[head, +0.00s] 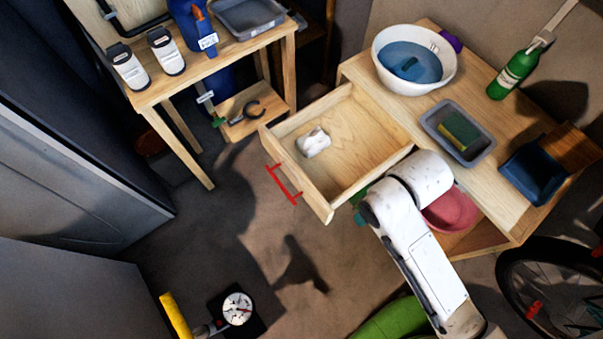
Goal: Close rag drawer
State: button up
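The rag drawer (336,196) is pulled far out of the wooden cabinet (490,195), toward the left of the head view. A red bar handle (283,184) is on its front panel. A crumpled white rag (313,142) lies on the drawer floor near the front. My white arm reaches up from the lower right to the drawer's near right side. My gripper does not show; the arm's far end is hidden behind its own links. I cannot tell whether the arm touches the drawer.
The cabinet top bears a white basin (452,72) with blue water, a green bottle (514,72), a grey tray (431,125) with a sponge and a blue dustpan-like thing (535,172). A wooden table (272,36) stands at upper left. The floor before the drawer (235,215) is clear.

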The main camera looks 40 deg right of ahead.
aim_at(364, 142)
jog(key=k, duration=0.15)
jog(key=i+j+u, duration=0.5)
jog(key=i+j, duration=0.3)
